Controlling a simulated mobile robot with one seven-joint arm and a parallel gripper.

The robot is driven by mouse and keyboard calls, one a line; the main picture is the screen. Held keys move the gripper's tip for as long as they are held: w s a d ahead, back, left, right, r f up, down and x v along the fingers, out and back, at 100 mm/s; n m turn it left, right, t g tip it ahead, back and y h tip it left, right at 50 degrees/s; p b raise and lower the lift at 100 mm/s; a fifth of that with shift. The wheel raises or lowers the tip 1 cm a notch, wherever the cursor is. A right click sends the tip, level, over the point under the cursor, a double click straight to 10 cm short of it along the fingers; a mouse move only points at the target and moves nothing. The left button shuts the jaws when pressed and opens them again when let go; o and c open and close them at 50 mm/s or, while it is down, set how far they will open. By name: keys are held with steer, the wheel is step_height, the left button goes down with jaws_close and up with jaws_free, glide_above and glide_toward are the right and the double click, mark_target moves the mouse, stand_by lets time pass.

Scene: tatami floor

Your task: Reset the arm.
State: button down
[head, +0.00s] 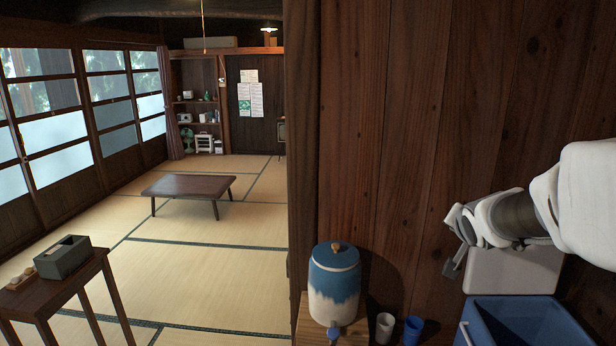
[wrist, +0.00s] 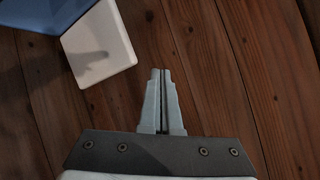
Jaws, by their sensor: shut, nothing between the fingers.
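My arm reaches in from the right side of the head view. My gripper (head: 452,268) is partly seen there, close to the dark wooden wall (head: 400,130) and above the blue cooler box. In the wrist view my gripper (wrist: 161,80) points up the picture with its two fingers together. It is shut and empty. The wall's brown planks (wrist: 220,60) fill most of the wrist view behind the fingers.
The blue cooler box (head: 525,325) has its white lid (head: 512,272) raised; the lid (wrist: 98,45) is left of my fingers in the wrist view. A blue-and-white jar (head: 334,290) and two cups (head: 385,328) stand left of it. Tatami floor (head: 200,280) lies open beyond.

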steer(key=s+a+n+g+y, duration=0.15)
steer(key=s+a+n, duration=0.25)
steer(key=s+a, duration=0.55)
steer(key=s+a+f+n+g+y, duration=0.1)
steer(key=s+a, duration=0.3)
steer(key=s, duration=0.5)
steer(key=s+a+f+n+g+y, duration=0.1)
steer(key=s+a+f+n+g, duration=0.1)
steer(key=s, duration=0.8)
steer(key=shift+a+f+n+g, duration=0.3)
steer(key=shift+a+n+g, duration=0.15)
steer(key=shift+a+n, duration=0.6)
